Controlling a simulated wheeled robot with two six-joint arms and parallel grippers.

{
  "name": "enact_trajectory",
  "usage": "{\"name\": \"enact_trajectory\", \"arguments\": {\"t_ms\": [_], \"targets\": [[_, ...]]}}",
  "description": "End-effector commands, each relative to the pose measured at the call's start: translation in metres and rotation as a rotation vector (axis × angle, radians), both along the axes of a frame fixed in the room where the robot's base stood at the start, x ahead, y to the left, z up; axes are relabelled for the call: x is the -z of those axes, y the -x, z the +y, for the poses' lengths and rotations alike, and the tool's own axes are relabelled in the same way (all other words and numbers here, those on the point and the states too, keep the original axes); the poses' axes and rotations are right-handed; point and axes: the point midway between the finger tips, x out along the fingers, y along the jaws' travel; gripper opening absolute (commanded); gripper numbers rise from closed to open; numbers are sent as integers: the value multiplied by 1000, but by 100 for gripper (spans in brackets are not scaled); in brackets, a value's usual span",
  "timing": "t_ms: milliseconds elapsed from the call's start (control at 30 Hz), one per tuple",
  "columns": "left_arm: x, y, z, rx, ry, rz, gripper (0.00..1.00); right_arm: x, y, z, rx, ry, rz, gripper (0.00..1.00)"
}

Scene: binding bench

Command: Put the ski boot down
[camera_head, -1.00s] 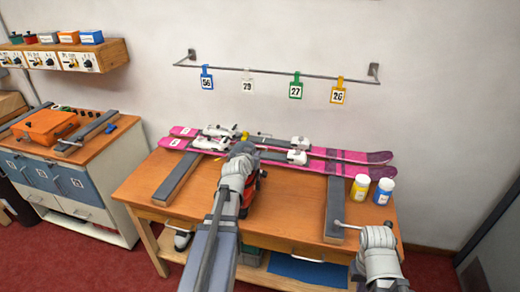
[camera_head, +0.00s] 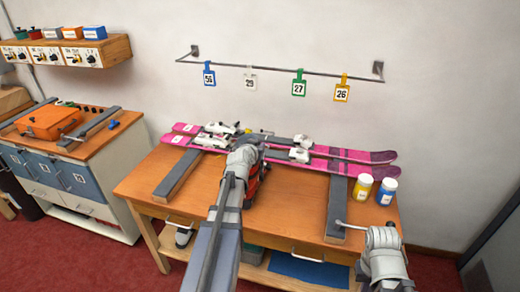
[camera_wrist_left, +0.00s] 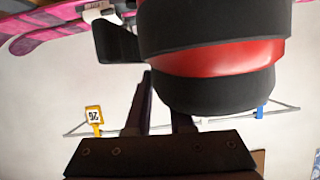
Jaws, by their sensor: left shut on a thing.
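The ski boot (camera_head: 253,187), red and dark, is mostly hidden behind my left arm in the head view. It is over the middle of the wooden bench (camera_head: 293,205), in front of the skis; whether it touches the bench top cannot be told. My left gripper (camera_head: 255,152) is shut on it. In the left wrist view the boot (camera_wrist_left: 215,58) is large and close, with a red band between dark bands, and my gripper's dark fingers (camera_wrist_left: 160,105) reach up to it.
Pink skis (camera_head: 345,160) with white bindings lie along the bench's back. Grey bars stand left (camera_head: 177,176) and right (camera_head: 336,208) on the bench. A yellow-labelled jar (camera_head: 362,187) and a blue jar (camera_head: 386,191) are at the right. Bare bench top lies between the bars.

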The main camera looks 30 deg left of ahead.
Motion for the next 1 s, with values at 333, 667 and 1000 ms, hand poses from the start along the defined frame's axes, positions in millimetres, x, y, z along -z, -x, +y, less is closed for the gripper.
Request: {"name": "enact_trajectory", "arguments": {"t_ms": [333, 667, 1000], "targets": [[6, 1, 2, -2, -3, -4, 0, 7, 0, 0, 0, 0, 0, 0], [9, 2, 2, -1, 0, 0, 29, 9, 0, 0, 0, 0, 0, 0], [9, 2, 2, -1, 0, 0, 51, 9, 0, 0, 0, 0, 0, 0]]}}
